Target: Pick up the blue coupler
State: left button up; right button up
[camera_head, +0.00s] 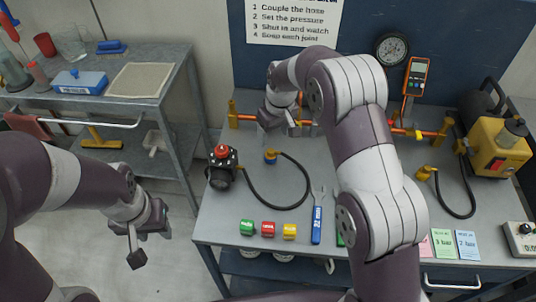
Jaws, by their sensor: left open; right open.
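A row of small couplers stands near the front of the grey workbench: a green one (246,227), a red one (268,229) and a yellow one (289,231). No blue one shows in this row; part of the bench is hidden behind my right arm. My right gripper (280,126) is open and empty, above the back of the bench near the orange pipe. My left gripper (149,237) is open and empty, left of the bench over the floor.
A black valve with a red top (221,168) stands at the bench's left. A blue-handled wrench (317,222) lies right of the row. A yellow pump (492,147), coloured cards (467,245) and an orange meter (415,77) are to the right. A side cart (172,75) stands at left.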

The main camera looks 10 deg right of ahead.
aim_at(271, 151)
jog(key=shift+n, duration=0.5)
jog(key=f, duration=0.3)
jog(key=w+f+p, duration=0.1)
jog(key=f, duration=0.3)
jog(key=f+p, duration=0.1)
jog(key=f, duration=0.2)
jog(key=shift+w+a+f, duration=0.15)
jog(key=shift+w+a, duration=0.1)
jog(key=shift+a, duration=0.05)
jog(key=shift+w+f, duration=0.15)
jog(key=shift+f, duration=0.2)
pick_arm(q)
jog(key=shift+s+d+r, duration=0.1)
jog(key=shift+s+r, duration=0.05)
jog(key=shift+r, duration=0.45)
jog(key=shift+s+d+r, duration=0.1)
jog(key=shift+s+r, duration=0.05)
jog(key=shift+r, duration=0.4)
pick_arm(e)
jog(key=c, duration=1.2)
